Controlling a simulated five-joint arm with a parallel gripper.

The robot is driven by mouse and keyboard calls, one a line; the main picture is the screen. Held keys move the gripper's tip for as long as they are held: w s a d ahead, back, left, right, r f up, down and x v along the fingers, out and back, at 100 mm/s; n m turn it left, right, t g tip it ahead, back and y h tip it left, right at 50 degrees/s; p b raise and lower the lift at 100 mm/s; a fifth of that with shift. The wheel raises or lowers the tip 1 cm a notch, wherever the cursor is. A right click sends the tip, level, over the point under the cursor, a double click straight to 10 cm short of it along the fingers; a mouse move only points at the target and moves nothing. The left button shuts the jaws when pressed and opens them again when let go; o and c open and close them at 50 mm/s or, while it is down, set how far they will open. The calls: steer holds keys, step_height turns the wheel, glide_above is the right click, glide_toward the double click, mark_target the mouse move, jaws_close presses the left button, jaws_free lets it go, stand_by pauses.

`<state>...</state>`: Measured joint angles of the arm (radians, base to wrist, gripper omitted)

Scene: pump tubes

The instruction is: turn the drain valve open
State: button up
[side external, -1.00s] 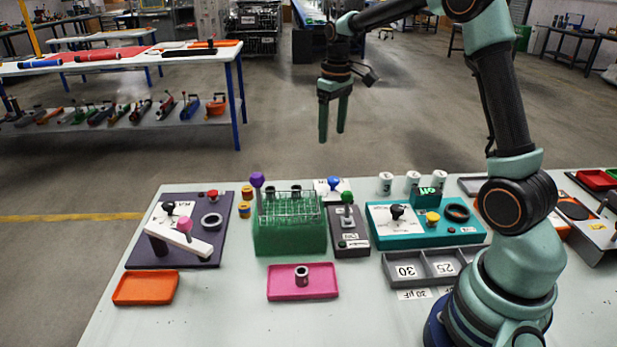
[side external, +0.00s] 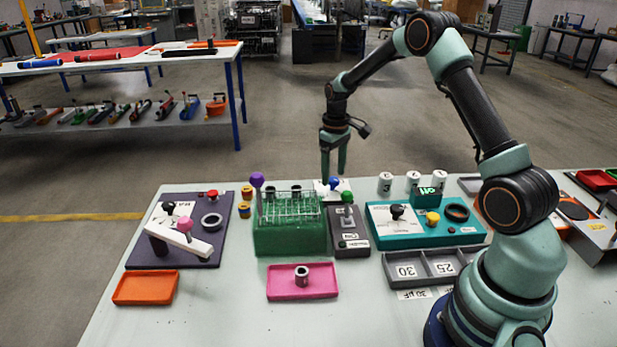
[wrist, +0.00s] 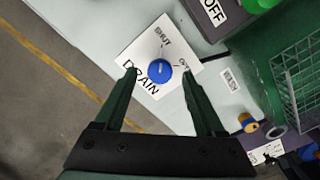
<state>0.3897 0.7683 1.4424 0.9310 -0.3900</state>
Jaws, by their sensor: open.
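The drain valve is a round blue knob (wrist: 160,70) on a white plate (wrist: 140,52) lettered SHUT, DRAIN and a partly covered word at the right that starts with O. A small light mark shows on the knob; which label it points to I cannot tell. In the side view the knob (side external: 334,183) stands at the back of the table, behind the grey switch box. My gripper (side external: 333,174) is open, pointing down over the plate. In the wrist view its fingers (wrist: 158,74) appear on either side of the knob, empty; contact is not visible.
The grey switch box (side external: 350,240) with a green knob stands in front of the valve. A green tube rack (side external: 290,240) is close on its left. White cups (side external: 386,182) stand to the right, and a teal panel (side external: 400,234) lies nearer. The table's back edge is close behind the valve.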

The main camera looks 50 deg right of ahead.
steer(key=shift+f, duration=0.75)
jaws_close()
